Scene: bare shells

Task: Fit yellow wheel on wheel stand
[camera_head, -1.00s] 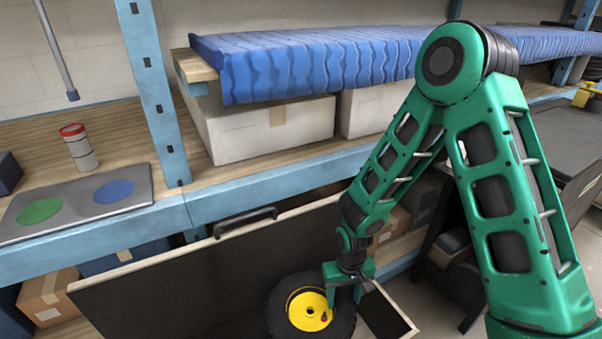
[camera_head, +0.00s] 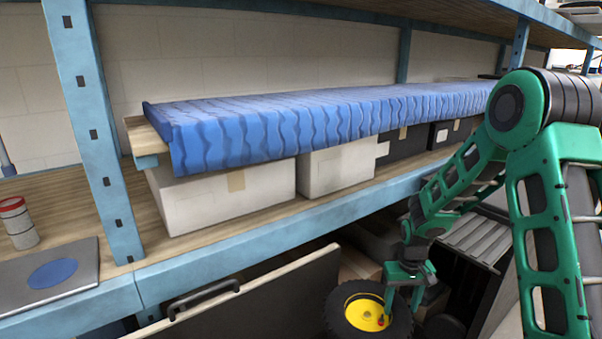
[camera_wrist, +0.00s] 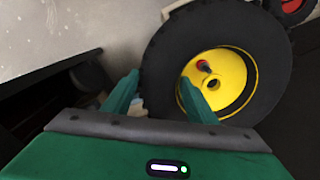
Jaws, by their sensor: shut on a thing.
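The yellow wheel has a black tyre (camera_head: 342,322) and a yellow hub (camera_head: 365,312). It hangs low in the head view and fills the middle right of the wrist view (camera_wrist: 236,85). My gripper (camera_head: 404,292) is shut on its tyre wall, with one green finger on the outer side and one inside by the hub, as the wrist view (camera_wrist: 165,90) shows. A small red-tipped part shows at the hub. The lower edge of the wheel is cut off in the head view. I cannot make out a wheel stand in either view.
A dark board with a handle (camera_head: 203,298) stands just left of the wheel. The blue shelf beam (camera_head: 290,235) runs above it. White boxes (camera_head: 225,193) sit under a blue ridged cover (camera_head: 300,125). A red-hubbed wheel (camera_wrist: 291,5) shows at the wrist view's top right.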

